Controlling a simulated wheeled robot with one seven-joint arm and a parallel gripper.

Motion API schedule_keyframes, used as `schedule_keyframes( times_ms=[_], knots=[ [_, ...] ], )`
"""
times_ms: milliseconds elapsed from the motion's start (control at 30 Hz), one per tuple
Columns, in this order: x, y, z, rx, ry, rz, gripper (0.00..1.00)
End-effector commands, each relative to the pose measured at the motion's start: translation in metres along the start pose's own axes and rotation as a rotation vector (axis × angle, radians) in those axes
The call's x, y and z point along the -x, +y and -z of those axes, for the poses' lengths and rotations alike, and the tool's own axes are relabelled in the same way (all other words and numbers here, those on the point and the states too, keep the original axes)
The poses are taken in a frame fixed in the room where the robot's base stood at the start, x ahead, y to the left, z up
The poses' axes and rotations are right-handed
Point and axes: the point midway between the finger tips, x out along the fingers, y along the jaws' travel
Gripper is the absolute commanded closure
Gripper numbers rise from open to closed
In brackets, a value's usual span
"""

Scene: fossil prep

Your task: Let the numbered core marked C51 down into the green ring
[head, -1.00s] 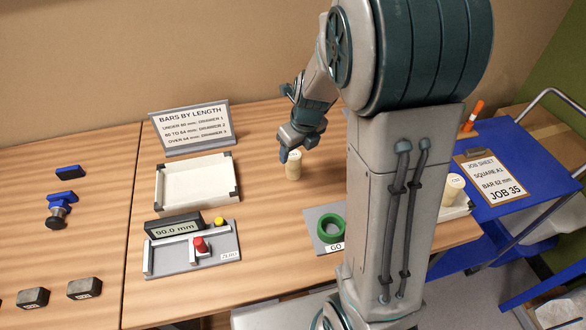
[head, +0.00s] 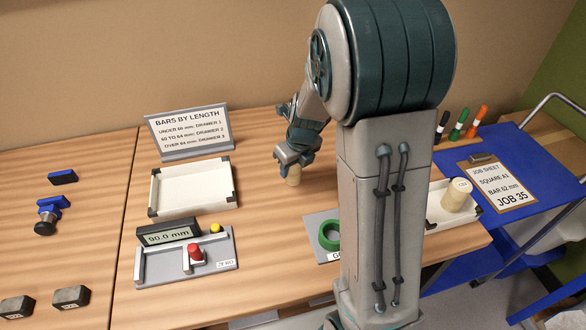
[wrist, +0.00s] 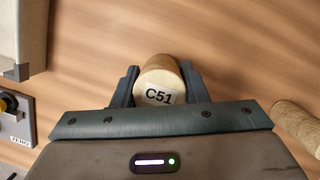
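The pale cylindrical core marked C51 (wrist: 158,82) is between the two fingers of my gripper (wrist: 160,78) in the wrist view, its label facing the camera. The fingers are close on both sides; I cannot tell whether they press on it. In the head view my gripper (head: 293,165) is low over the table, with the core (head: 293,176) showing just below it, apparently upright on the wood. The green ring (head: 328,236) lies on a grey plate (head: 314,224) in front, partly hidden by my arm.
A second core (wrist: 297,125) is right of my gripper in the wrist view. Another core (head: 455,196) is in a white tray (head: 433,212) at right. An empty white tray (head: 195,188) and the measuring gauge (head: 215,262) are at left.

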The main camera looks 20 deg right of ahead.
Motion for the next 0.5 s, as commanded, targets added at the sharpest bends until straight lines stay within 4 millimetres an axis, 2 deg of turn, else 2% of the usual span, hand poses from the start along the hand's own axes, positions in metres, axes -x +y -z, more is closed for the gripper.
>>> schedule_keyframes(
  times_ms=[167, 500],
  knots=[
    [0.003, 0.000, -0.001, 0.000, -0.001, 0.000, 1.00],
    [0.027, 0.000, -0.007, 0.000, 0.000, 0.000, 1.00]
  ],
)
